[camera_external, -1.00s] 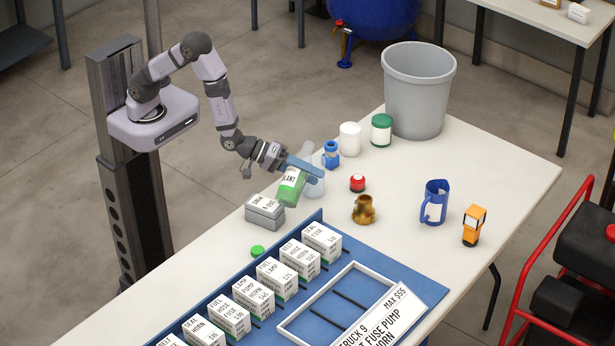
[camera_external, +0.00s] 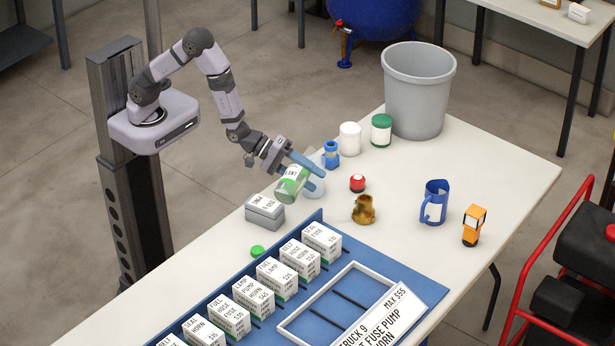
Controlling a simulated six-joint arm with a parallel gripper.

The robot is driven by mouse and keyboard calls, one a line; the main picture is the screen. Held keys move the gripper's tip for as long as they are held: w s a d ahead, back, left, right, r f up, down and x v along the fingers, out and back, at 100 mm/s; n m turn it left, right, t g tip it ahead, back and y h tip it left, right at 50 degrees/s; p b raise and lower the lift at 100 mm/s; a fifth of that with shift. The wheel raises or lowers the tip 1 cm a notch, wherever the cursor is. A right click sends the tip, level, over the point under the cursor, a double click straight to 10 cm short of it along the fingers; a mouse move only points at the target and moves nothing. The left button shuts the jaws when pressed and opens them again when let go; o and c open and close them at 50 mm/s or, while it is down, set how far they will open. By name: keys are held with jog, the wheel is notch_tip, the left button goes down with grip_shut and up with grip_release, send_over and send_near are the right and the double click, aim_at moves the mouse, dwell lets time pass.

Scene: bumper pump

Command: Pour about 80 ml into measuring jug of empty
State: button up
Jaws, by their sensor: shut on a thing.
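My gripper (camera_external: 307,172), with blue fingers, is shut on a bottle (camera_external: 291,184) with a white and green label ending in "LANT". The bottle is held tilted above the table. A clear, see-through jug (camera_external: 316,187) stands right beside and partly behind the bottle and fingers. Its contents and any stream from the bottle are too small or hidden to make out. I cannot tell whether the bottle's mouth is over the jug. A green cap (camera_external: 257,251) lies on the table, apart from the bottle.
A grey box (camera_external: 265,212) is just left of the bottle. A blue bottle (camera_external: 331,155), a red-topped item (camera_external: 357,183) and a brown pot (camera_external: 364,209) stand nearby. A blue mug (camera_external: 434,203) is further right. Boxed parts (camera_external: 322,242) line the blue mat (camera_external: 415,283).

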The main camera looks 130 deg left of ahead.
jog(key=shift+n, duration=0.3)
jog(key=shift+w+d+h+b, duration=0.2)
jog(key=shift+d+h+b, duration=0.05)
jog(key=shift+h+b, duration=0.05)
dwell(0.6)
jog(key=shift+r+n, duration=0.15)
jog(key=shift+n, duration=0.15)
dwell(1.8)
jog(key=shift+m+y+p, duration=0.5)
jog(key=shift+m+p, duration=0.1)
jog(key=shift+m, duration=0.2)
jog(key=shift+d, duration=0.1)
jog(key=shift+d+m+y+p, duration=0.15)
jog(key=shift+m+y+p, duration=0.15)
jog(key=shift+m+p, duration=0.15)
dwell(1.7)
